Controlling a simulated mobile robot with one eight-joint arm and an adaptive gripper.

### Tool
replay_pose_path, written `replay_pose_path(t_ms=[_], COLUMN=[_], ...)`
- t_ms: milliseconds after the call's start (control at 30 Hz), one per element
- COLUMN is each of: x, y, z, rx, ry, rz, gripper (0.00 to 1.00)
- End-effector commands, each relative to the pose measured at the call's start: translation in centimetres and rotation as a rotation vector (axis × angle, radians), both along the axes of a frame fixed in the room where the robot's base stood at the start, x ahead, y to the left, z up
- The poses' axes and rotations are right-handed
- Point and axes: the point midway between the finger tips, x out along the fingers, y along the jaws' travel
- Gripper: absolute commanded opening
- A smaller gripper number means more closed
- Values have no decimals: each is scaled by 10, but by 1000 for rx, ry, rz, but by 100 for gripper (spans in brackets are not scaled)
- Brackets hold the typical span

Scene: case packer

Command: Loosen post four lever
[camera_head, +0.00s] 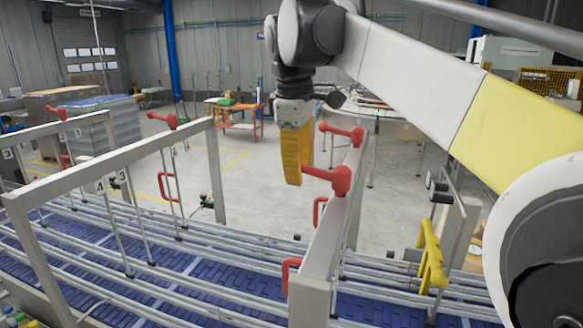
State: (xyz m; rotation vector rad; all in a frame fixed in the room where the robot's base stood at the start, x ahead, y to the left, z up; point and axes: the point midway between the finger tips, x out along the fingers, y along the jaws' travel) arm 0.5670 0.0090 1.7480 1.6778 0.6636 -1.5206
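Number tags 4 (101,186) and 3 (121,177) are on the grey frame at left, above thin vertical rods. Two red levers top the nearer centre frame: a front one (338,178) and a rear one (346,131). I see no number beside them, so I cannot tell which lever belongs to post four. My gripper (291,178) points down with yellow fingers, just left of the front red lever's end in the picture. Its fingers overlap from this side, so the opening is hidden. I cannot tell whether it touches the lever.
Grey frames (110,172) span a blue conveyor (170,275) with metal guide rails. Red C-shaped handles (288,272) hang below the levers. Another red lever (168,119) is further left. A yellow handle (430,262) stands at right. Open floor (255,195) lies behind the conveyor.

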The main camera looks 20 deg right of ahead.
Motion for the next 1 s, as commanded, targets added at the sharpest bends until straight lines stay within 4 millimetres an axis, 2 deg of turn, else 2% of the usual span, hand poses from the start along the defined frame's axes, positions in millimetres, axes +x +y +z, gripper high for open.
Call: replay_pose_path(t_ms=[67,200,1000], x=[0,0,-3], y=[0,0,3], z=[0,0,2], rx=[0,0,1], ry=[0,0,-2], rz=[0,0,50], gripper=[38,0,0])
